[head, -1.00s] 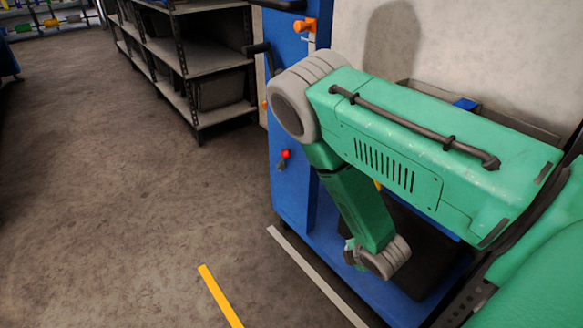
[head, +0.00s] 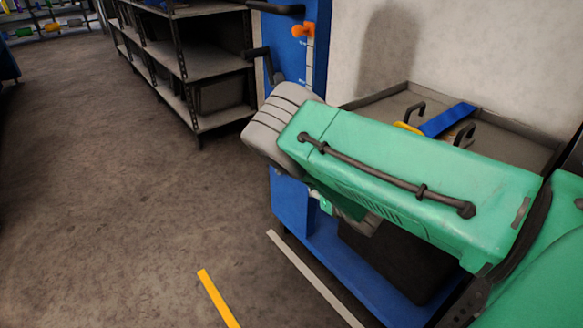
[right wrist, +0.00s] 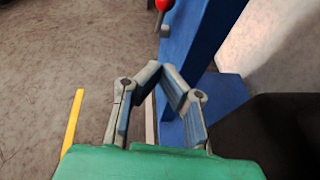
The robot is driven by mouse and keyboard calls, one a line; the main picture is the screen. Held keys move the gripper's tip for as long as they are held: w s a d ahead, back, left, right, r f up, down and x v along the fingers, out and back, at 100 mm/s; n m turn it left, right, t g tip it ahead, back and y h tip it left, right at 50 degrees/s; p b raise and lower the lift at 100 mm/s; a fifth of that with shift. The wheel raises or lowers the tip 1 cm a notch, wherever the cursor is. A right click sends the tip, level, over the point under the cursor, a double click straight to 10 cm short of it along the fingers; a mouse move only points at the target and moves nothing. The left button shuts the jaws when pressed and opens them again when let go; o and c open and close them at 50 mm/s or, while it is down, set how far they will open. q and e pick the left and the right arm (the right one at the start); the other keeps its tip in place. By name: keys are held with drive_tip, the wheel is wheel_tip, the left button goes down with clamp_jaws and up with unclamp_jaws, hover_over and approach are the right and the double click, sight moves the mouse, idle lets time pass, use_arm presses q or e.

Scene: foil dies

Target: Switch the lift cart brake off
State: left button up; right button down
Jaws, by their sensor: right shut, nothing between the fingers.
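The lift cart has a blue column (head: 290,75) and a blue base (head: 330,255). In the right wrist view the blue column (right wrist: 205,50) rises just beyond my fingers. A red knob (right wrist: 163,5), likely the brake lever's end, shows at the top edge, cut off by the frame. In the head view my green right arm hides that knob. My right gripper (right wrist: 165,68) is shut and empty, its fingertips together below the red knob and apart from it in the picture. My left gripper is not in view.
An orange pointer (head: 303,30) and a black crank (head: 262,58) sit on the column. The cart's grey tray (head: 395,100) holds a blue part (head: 447,119). Grey shelving (head: 205,60) stands behind. The floor on the left is clear, with a yellow strip (head: 218,298).

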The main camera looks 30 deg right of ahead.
drive_tip(key=r+b+x, duration=0.1)
drive_tip(key=b+x, duration=0.1)
drive_tip(key=x, duration=0.4)
drive_tip(key=w+r+b+x, duration=0.1)
drive_tip(key=b+x, duration=0.2)
drive_tip(key=x, duration=0.3)
drive_tip(key=shift+w+d+r+b, duration=0.2)
drive_tip(key=shift+w+b, duration=0.1)
drive_tip(key=shift+w, duration=0.05)
